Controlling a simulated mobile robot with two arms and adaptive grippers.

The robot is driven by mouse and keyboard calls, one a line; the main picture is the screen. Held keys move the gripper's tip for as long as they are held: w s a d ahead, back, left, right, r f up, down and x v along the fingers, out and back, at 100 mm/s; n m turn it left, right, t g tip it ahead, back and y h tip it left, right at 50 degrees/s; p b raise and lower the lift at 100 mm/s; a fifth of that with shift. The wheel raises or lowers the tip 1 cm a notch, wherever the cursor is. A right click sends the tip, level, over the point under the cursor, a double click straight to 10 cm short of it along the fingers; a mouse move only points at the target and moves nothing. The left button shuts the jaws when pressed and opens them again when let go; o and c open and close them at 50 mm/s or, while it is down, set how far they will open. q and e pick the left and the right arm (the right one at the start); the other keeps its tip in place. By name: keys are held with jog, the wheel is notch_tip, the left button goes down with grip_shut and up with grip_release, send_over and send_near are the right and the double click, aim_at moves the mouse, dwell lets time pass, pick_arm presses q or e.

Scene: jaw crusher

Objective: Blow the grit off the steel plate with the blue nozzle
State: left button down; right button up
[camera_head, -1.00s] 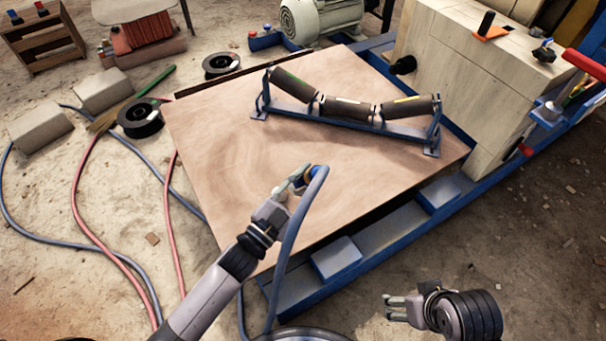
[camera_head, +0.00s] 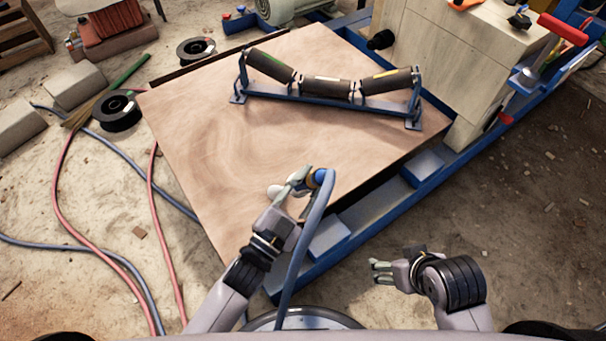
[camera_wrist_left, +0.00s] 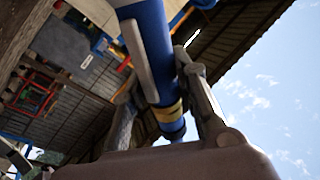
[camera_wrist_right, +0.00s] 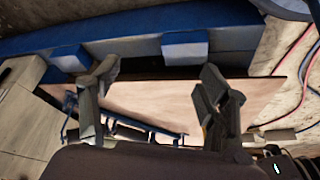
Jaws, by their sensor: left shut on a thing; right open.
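The steel plate (camera_head: 215,155) is a large tan-brown sheet lying on a blue frame. Its surface shows faint swirled marks; I cannot make out separate grit grains. My left gripper (camera_head: 297,184) is over the plate's near right part, shut on the blue nozzle (camera_head: 320,176), with a grey-blue hose hanging from it toward me. In the left wrist view the blue nozzle (camera_wrist_left: 148,45) with a yellow band sits between the fingers of my left gripper (camera_wrist_left: 165,92). My right gripper (camera_head: 382,271) is open and empty, off the plate's near right side; its parted fingers show in the right wrist view (camera_wrist_right: 155,88).
A roller set (camera_head: 325,88) on a blue bracket stands on the plate's far part. A pale block-like machine body (camera_head: 440,60) rises at the right. Blue frame blocks (camera_head: 329,236) line the near edge. Hoses (camera_head: 105,250), a broom and black spools (camera_head: 117,112) lie on the left floor.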

pick_arm(q)
jog(key=shift+s+d, duration=0.2)
jog(key=shift+s, duration=0.3)
jog(key=shift+s+a, duration=0.5)
jog(key=shift+a, duration=0.3)
jog(key=shift+s+a, duration=0.45)
jog(key=shift+a, duration=0.3)
jog(key=shift+s+a, duration=1.75)
jog(key=shift+a, duration=0.85)
pick_arm(e)
jog(key=shift+w+a+r+t, duration=0.9)
jog(key=shift+w+t, duration=0.4)
jog(key=shift+w, duration=1.15)
pick_arm(q)
jog(key=w+a, duration=0.5)
jog(key=w, duration=0.3)
jog(key=shift+w+a, duration=0.15)
jog(key=shift+a, duration=0.05)
pick_arm(e)
jog(key=s+g, duration=0.1)
jog(key=s+d+f+g, duration=0.1)
jog(key=s, duration=0.1)
jog(key=s+d, duration=0.1)
jog(key=s, duration=0.1)
jog(key=shift+s+f+g, duration=0.1)
jog(key=shift+f+g, duration=0.3)
jog(key=shift+a, duration=0.15)
